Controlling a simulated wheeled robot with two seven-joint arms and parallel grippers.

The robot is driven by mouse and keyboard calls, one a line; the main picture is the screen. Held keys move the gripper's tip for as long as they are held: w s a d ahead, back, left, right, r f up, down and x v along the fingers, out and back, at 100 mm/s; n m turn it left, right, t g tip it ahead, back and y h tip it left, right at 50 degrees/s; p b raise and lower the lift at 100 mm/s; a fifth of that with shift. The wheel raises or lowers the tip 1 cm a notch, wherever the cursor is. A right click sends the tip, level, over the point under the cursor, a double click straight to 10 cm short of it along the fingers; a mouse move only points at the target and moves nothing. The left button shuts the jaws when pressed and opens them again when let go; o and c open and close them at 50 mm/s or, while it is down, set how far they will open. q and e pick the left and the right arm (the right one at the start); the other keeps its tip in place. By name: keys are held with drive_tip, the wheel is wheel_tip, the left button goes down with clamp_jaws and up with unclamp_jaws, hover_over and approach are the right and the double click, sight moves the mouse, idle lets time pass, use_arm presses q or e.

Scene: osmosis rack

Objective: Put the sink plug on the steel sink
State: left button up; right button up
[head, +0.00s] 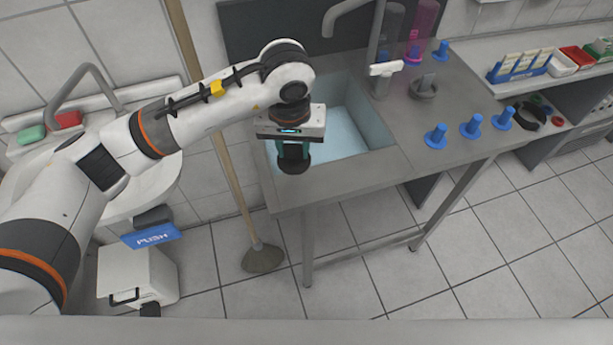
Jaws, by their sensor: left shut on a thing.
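My left gripper (293,150) reaches in from the left and points down over the front left edge of the steel sink (400,158). It is shut on a dark rounded thing (293,164), which looks like the sink plug. The gripper hides much of it, and its exact height above the sink's front rim is hard to tell. The steel sink has a pale blue basin (340,133) and a flat drainboard to its right. My right gripper is not in view.
A grey round piece with an upright tab (423,87) sits on the drainboard. Blue pegs (471,126) stand along its right side. A tap (380,70) rises behind the basin. The drainboard's front middle is clear.

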sight(308, 157)
use_arm(q)
drive_tip(key=d, duration=0.1)
drive_tip(key=d+r, duration=0.1)
drive_tip(key=shift+w+d+r+p, duration=0.1)
drive_tip(key=shift+d+p, duration=0.2)
drive_tip(key=shift+d, duration=0.05)
wheel_tip(308, 157, down, 5)
drive_tip(key=shift+f+p, duration=0.15)
drive_tip(key=shift+p, duration=0.75)
wheel_tip(308, 157, down, 4)
drive_tip(key=shift+f+p, duration=0.2)
drive_tip(key=shift+p, duration=0.4)
drive_tip(key=shift+f, duration=0.1)
drive_tip(key=shift+f+b, duration=0.15)
drive_tip(key=shift+b, duration=0.15)
drive_tip(key=o, duration=1)
